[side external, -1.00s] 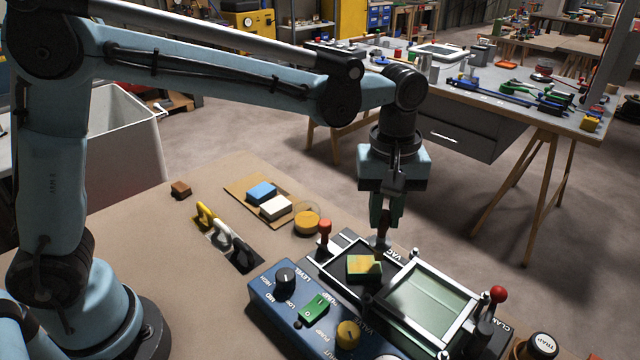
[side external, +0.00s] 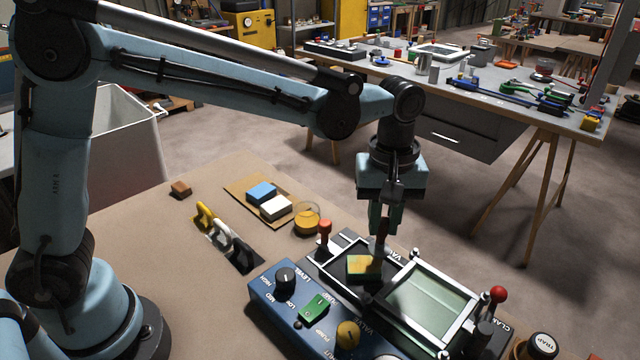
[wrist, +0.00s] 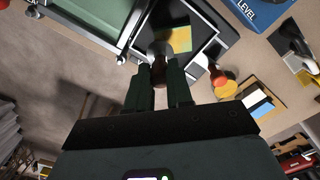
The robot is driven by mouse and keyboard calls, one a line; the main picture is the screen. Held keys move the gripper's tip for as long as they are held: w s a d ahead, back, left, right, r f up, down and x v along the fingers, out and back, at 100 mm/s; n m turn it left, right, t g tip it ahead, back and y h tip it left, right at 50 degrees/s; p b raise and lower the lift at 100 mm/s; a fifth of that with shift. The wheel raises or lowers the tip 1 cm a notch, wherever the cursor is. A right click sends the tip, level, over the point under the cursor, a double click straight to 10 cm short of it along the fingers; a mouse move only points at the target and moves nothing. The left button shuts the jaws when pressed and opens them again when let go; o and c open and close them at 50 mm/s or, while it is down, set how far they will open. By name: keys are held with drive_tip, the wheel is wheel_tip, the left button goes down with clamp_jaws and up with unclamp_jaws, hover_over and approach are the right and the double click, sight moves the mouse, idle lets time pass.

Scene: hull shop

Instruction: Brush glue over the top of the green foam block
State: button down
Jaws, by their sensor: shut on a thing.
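The foam block (side external: 362,270) lies on the dark bed of the blue machine. Its top looks mostly yellow with some green; it also shows in the wrist view (wrist: 181,38). My gripper (side external: 384,222) is above the block's far right side and is shut on a brush with a dark reddish handle (wrist: 158,74). The brush points down and its pale tip (side external: 376,262) is at the block's right part, seemingly touching the top. The fingers partly hide the handle.
A round pot of yellow glue (side external: 306,220) stands left of the machine. A red-topped lever (side external: 324,236) rises beside the bed. A hinged clear-windowed frame (side external: 432,302) stands right of the block. Blue and white blocks (side external: 262,193) lie on a brown board.

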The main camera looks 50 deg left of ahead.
drive_tip(key=shift+f, duration=0.3)
idle(0.5)
drive_tip(key=shift+s+a, duration=0.5)
drive_tip(key=shift+a, duration=0.05)
drive_tip(key=shift+s+a, duration=0.5)
drive_tip(key=shift+s, duration=0.05)
drive_tip(key=shift+w+d, duration=0.5)
idle(2.1)
drive_tip(key=shift+s+a, duration=0.5)
